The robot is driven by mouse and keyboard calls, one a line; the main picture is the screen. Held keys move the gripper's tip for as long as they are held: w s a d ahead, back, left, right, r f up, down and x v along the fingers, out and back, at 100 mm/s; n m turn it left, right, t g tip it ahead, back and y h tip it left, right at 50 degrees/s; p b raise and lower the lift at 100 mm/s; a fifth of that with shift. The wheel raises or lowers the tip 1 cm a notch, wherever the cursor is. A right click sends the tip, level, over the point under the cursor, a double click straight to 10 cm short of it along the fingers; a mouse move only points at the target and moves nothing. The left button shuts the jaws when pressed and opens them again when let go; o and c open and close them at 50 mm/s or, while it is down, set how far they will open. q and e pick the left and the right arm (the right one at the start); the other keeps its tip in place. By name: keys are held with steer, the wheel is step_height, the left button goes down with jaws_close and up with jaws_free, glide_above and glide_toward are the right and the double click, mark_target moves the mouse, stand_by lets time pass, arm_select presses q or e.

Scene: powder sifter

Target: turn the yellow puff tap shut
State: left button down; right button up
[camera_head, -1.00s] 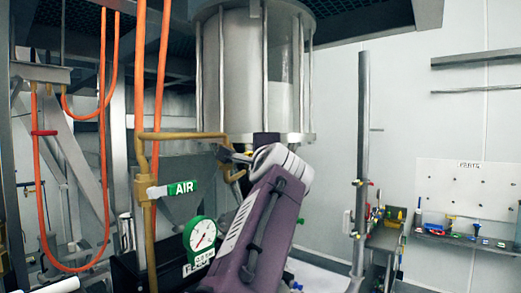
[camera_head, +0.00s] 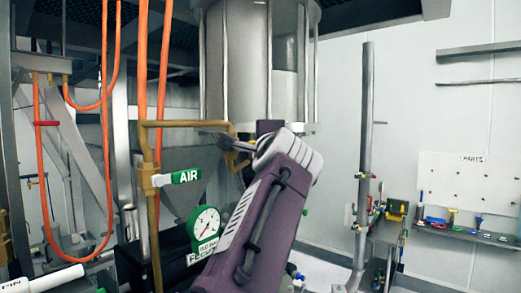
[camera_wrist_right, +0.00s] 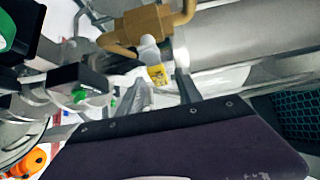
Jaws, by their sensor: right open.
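The tap's yellow label (camera_wrist_right: 157,75) shows in the right wrist view on a pale, rounded lever (camera_wrist_right: 148,48) below a brass valve body (camera_wrist_right: 142,25). My right gripper (camera_wrist_right: 158,88) is open, its grey fingers on either side of the lever. I cannot tell whether they touch it. In the head view my right gripper (camera_head: 236,152) is at the end of the brass pipe (camera_head: 185,124), beneath the clear sifter vessel (camera_head: 252,70). There my purple wrist and the gripper hide the yellow label. My left gripper is not in view.
A green-labelled AIR tap (camera_head: 183,177) and a round green-rimmed gauge (camera_head: 205,224) are left of my right arm. Orange hoses (camera_head: 103,130) hang at the left. A grey post (camera_head: 366,130) and a parts shelf (camera_head: 462,235) stand at the right.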

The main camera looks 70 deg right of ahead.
steer(key=b+v, duration=0.1)
steer(key=v, duration=0.5)
steer(key=shift+w+a+b, duration=0.2)
steer(key=shift+a+b, duration=0.15)
steer(key=shift+a, duration=0.1)
steer(key=shift+s+d+f, duration=0.1)
